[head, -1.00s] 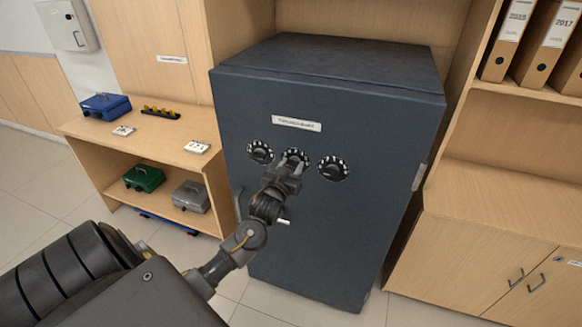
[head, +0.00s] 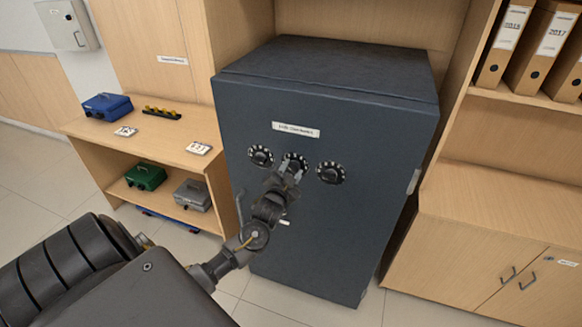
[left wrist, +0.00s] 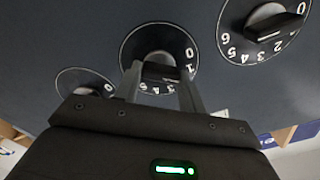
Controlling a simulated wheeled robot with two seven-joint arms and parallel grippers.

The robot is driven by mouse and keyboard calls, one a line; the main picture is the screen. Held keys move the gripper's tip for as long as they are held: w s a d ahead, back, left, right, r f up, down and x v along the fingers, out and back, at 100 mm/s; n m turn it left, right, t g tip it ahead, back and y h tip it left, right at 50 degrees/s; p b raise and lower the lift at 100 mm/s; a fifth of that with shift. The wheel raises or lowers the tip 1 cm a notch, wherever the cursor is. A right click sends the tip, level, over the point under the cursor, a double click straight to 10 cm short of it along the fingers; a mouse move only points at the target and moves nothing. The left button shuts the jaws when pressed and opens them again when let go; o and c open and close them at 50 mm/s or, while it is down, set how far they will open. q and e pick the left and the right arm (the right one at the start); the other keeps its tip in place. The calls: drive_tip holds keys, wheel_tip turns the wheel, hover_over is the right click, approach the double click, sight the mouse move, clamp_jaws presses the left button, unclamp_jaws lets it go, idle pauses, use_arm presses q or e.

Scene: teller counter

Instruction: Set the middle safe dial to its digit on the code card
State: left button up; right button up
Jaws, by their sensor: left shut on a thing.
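The dark safe (head: 330,120) stands in the middle of the head view, with three black dials in a row on its door. My left gripper (head: 287,172) is shut on the middle dial (head: 296,160). In the left wrist view the two fingers (left wrist: 161,85) sit on either side of the middle dial's knob (left wrist: 160,70), and the digits 0, 1, 3 and 4 show around it. The left dial (head: 261,156) and right dial (head: 331,172) are free. Two white cards (head: 199,148) and (head: 126,131) lie on the shelf at left; their print is too small to read. My right gripper is out of view.
A blue cash box (head: 106,106) and a black tray with yellow pieces (head: 162,113) stand on the left shelf. A green box (head: 146,177) and a grey box (head: 192,195) sit below. Binders (head: 551,50) stand at upper right.

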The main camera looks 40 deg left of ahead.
use_arm(q)
drive_tip(key=shift+d+m+p, duration=0.1)
drive_tip(key=shift+m+p, duration=0.8)
drive_tip(key=shift+m, duration=1.1)
drive_tip(key=o, duration=1)
drive_tip(key=shift+s+d+f, duration=0.15)
drive_tip(key=shift+s, duration=0.2)
drive_tip(key=shift+b+v, duration=1.2)
drive_tip(key=shift+v, duration=3.85)
